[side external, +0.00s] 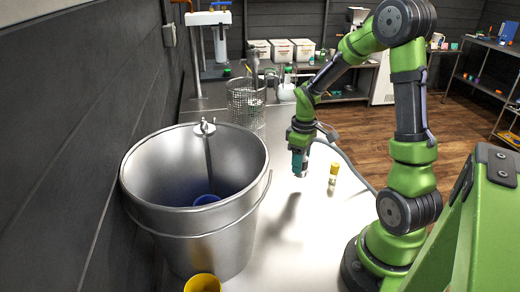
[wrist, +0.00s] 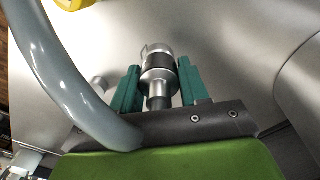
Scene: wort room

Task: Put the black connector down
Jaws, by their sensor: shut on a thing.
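My gripper (side external: 298,165) is above the pale metal counter, to the right of the large bucket. In the wrist view, its two teal fingers (wrist: 158,85) are closed on the black connector (wrist: 157,62), a silver cylinder with a black band around it. In the side view the connector is small and mostly hidden by the fingers. A dark shadow lies on the counter below and left of the gripper, and the connector appears clear of the surface.
A metal bucket (side external: 205,235) with a blue thing (side external: 206,199) inside stands left. A yellow-topped fitting (side external: 333,174) stands right of my gripper. A wire basket (side external: 246,108) stands behind, and a yellow cup (side external: 203,284) in front. A grey hose (wrist: 62,85) passes beside my gripper. The counter (side external: 300,235) in front is clear.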

